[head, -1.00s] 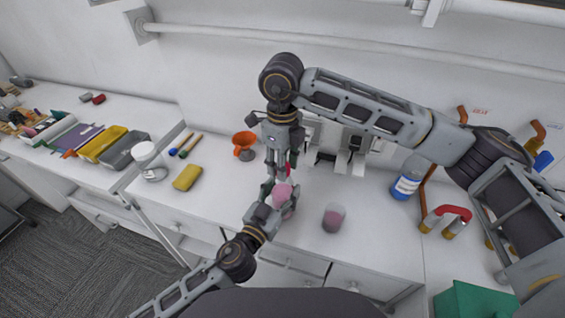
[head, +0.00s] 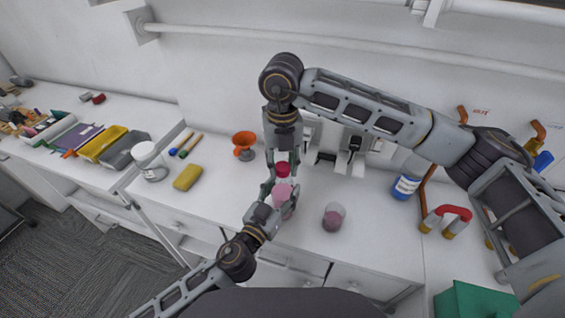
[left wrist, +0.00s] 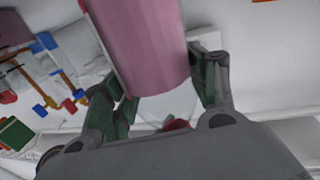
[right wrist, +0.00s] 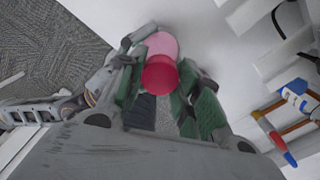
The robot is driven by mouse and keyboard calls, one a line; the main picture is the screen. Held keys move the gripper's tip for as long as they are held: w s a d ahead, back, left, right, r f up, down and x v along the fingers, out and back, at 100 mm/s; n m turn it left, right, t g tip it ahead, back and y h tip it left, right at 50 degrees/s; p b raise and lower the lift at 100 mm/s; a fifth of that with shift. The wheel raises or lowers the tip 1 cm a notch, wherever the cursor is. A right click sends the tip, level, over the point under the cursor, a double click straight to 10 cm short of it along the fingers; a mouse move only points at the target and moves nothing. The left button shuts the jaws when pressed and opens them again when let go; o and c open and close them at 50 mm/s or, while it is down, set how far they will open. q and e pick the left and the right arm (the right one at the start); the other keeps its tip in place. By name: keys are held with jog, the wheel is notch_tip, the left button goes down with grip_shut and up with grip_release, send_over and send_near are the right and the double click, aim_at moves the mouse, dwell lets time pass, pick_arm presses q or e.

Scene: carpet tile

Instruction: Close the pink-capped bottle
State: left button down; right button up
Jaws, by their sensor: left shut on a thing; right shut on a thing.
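The bottle (head: 284,197), with pink contents and a clear upper part, is held above the counter. My left gripper (head: 271,209) is shut on its body from the front left. The left wrist view shows the pink body (left wrist: 145,45) between the fingers, with a bit of the red-pink cap (left wrist: 177,124) beyond. My right gripper (head: 281,172) points down from above and is shut on the cap (head: 283,170). In the right wrist view the cap (right wrist: 160,74) lies between the fingertips, in line with the bottle (right wrist: 161,43). The gap or thread between them is hidden.
A cup with pink contents (head: 333,216) stands right of the bottle. A blue-and-white bottle (head: 405,185) and a red-handled item (head: 446,215) are at the right.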

jog(key=o, duration=1.2)
jog(key=shift+r, duration=0.15)
notch_tip(320, 180, up, 12)
jog(key=shift+a+f, duration=0.1)
jog(key=shift+f, duration=0.1)
pick_arm(q)
jog(key=shift+c, duration=1.9)
grip_release()
jog(key=shift+s, duration=0.1)
jog(key=v, duration=1.1)
jog(key=shift+s+a, duration=0.2)
jog(key=shift+s, duration=0.15)
